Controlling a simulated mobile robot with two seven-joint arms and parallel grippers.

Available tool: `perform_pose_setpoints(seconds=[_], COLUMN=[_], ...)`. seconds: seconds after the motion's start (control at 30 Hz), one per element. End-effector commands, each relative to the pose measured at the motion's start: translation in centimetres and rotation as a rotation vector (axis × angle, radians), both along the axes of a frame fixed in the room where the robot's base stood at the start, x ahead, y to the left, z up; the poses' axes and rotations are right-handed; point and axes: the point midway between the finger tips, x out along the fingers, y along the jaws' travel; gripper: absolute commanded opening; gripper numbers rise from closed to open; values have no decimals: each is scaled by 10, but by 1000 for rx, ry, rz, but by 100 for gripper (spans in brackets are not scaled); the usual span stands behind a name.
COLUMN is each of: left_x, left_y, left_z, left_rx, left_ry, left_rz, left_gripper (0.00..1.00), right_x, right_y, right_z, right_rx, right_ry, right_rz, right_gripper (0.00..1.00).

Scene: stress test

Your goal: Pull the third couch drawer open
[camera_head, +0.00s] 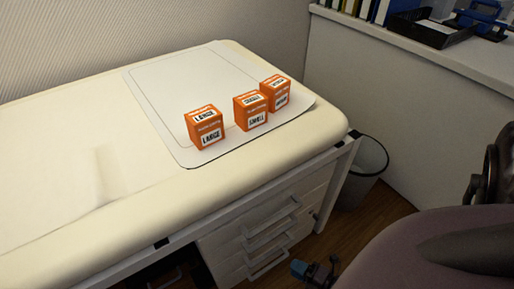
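The couch (70,225) has a white drawer unit (312,192) under its right end, with metal bar handles stacked one above another. The top handle (272,217) and the handles below it show. The third drawer's handle (268,265) is low, near the bottom of the picture. The drawer fronts look shut, though the lower part is cut off by the frame. My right gripper (318,271), small, black and blue, is low and to the right of the third handle, apart from it in the picture. Its finger gap is too dark to judge. My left gripper is not in view.
Several orange boxes, including one marked LARGE (206,128), stand on a white mat (165,100) on the couch. A waste bin (366,165) stands beyond the couch's right end. A purplish chair (400,255) fills the lower right. Some wooden floor (335,232) is free between.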

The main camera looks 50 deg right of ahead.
Motion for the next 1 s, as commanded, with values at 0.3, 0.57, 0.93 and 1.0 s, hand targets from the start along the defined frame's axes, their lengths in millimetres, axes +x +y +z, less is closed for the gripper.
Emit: perform_pose_setpoints(seconds=[0.3,0.57,0.93,1.0], left_x=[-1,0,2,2], left_y=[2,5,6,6], left_z=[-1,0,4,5], left_rx=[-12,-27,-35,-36], left_ry=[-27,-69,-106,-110], left_rz=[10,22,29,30], left_gripper=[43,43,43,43], right_x=[40,80,103,104], right_y=[7,14,17,17], right_z=[-9,-17,-19,-19], right_rx=[-1,1,0,0], right_ry=[0,2,1,0], right_rz=[2,2,1,1], right_gripper=[22,22,22,22])
